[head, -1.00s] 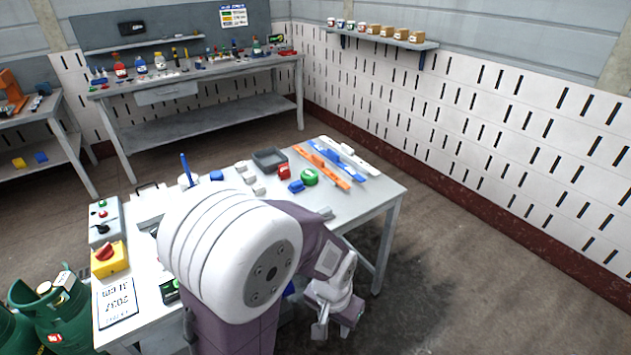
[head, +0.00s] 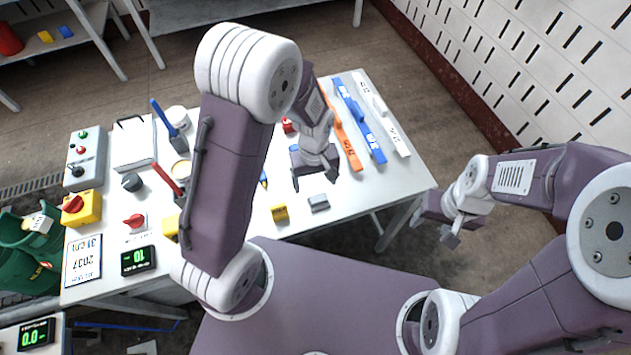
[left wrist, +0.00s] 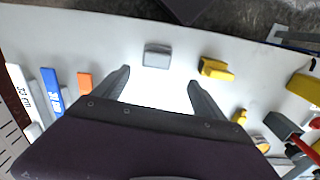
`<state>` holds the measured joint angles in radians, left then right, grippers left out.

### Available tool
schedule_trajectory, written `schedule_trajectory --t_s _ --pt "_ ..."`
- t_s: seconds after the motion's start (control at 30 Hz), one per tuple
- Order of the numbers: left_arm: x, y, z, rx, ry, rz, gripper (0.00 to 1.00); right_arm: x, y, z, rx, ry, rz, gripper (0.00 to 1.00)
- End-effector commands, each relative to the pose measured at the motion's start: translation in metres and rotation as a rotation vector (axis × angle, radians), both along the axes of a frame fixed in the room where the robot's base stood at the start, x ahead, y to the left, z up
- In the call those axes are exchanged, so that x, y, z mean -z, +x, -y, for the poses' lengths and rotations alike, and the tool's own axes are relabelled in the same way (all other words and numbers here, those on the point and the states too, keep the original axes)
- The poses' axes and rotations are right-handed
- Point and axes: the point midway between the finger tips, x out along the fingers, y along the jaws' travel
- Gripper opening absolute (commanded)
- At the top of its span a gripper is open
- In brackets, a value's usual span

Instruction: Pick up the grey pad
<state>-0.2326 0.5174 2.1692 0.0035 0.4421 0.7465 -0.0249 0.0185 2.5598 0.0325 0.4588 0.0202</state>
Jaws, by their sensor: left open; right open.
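The grey pad (head: 318,203) is a small block lying flat on the white table near its front edge. In the left wrist view the grey pad (left wrist: 157,55) lies ahead of the fingertips, a little left of the middle of the gap, not touched. My left gripper (head: 316,179) is open and empty above the table, just behind the pad in the head view; its two spread fingers show in the left wrist view (left wrist: 160,80). My right gripper (head: 449,232) is open and empty, off the table's right side.
A yellow block (head: 279,213) lies left of the pad; it also shows in the left wrist view (left wrist: 216,69). An orange strip (head: 346,138), a blue strip (head: 360,118) and a white strip (head: 383,113) lie at the right. The white table (head: 385,190) is bare right of the pad.

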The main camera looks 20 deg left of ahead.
Motion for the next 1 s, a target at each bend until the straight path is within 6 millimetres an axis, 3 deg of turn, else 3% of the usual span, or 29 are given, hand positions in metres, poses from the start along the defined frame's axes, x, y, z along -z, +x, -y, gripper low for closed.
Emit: schedule_trajectory --t_s 0.03,0.17,0.4,0.63,0.83,1.0 --pt "-0.001 0.003 0.006 -0.032 0.003 -0.010 0.82 -0.010 0.000 0.000 0.000 0.000 -0.001 0.55" --pt "0.006 0.007 0.011 -0.074 0.005 -0.013 0.82 -0.008 0.000 0.000 0.000 0.000 -0.001 0.55" --pt "0.040 0.005 0.010 -0.073 0.006 -0.015 0.82 -0.009 0.000 0.000 0.000 0.000 -0.001 0.55" --pt "0.053 0.003 0.011 -0.072 0.005 -0.016 0.82 -0.010 0.000 0.000 0.000 0.000 -0.001 0.55" --pt "0.089 -0.001 0.012 -0.073 0.005 -0.016 0.82 -0.013 0.000 0.000 0.000 0.000 -0.001 0.55" --pt "0.097 0.000 0.012 -0.073 0.004 -0.012 0.82 -0.013 0.000 0.000 0.000 0.000 -0.001 0.55"
